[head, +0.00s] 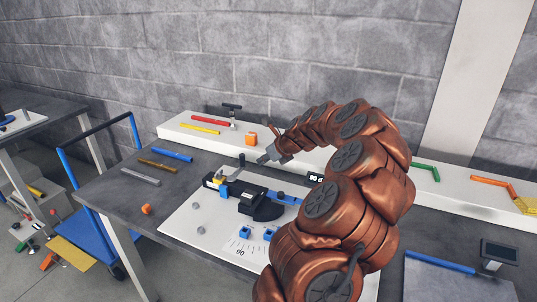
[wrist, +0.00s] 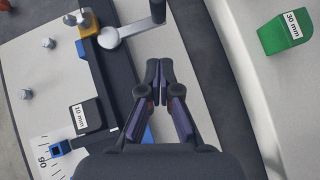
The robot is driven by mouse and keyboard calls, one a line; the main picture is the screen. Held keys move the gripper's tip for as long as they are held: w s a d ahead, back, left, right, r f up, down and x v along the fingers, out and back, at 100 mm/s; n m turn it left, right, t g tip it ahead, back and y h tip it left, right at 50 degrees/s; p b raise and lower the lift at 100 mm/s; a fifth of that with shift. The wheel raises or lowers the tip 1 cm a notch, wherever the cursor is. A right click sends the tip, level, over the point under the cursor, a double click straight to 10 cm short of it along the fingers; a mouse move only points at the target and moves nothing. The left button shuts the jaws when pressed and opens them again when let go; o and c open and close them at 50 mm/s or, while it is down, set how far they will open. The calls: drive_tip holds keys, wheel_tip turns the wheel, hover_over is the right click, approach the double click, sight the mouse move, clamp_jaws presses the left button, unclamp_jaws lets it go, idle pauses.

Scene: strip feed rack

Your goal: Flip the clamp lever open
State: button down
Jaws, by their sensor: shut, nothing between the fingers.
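The clamp lever (wrist: 130,30) is a pale grey arm running from a round hub to an upright dark knob (wrist: 157,10) at the top of the wrist view. In the head view the dark knob (head: 242,159) stands just left of my gripper. The hub sits beside a yellow block (wrist: 87,22) at the end of a dark rail fixture (wrist: 110,85). My gripper (wrist: 159,72) is shut and empty, its fingertips together below the knob in the wrist view and apart from it in the picture. In the head view my gripper (head: 267,158) is partly hidden by its own arm.
The fixture stands on a white plate (head: 184,222) with an angle scale and small posts. A raised white shelf (head: 190,135) runs behind, holding coloured strips and an orange block (head: 251,139). A green 30 mm block (wrist: 285,35) lies right in the wrist view.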

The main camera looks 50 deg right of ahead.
drive_tip(key=x, duration=0.3)
drive_tip(key=p+x, duration=0.1)
drive_tip(key=shift+w, duration=0.65)
drive_tip(key=shift+w+p, duration=0.35)
drive_tip(key=shift+w, duration=1)
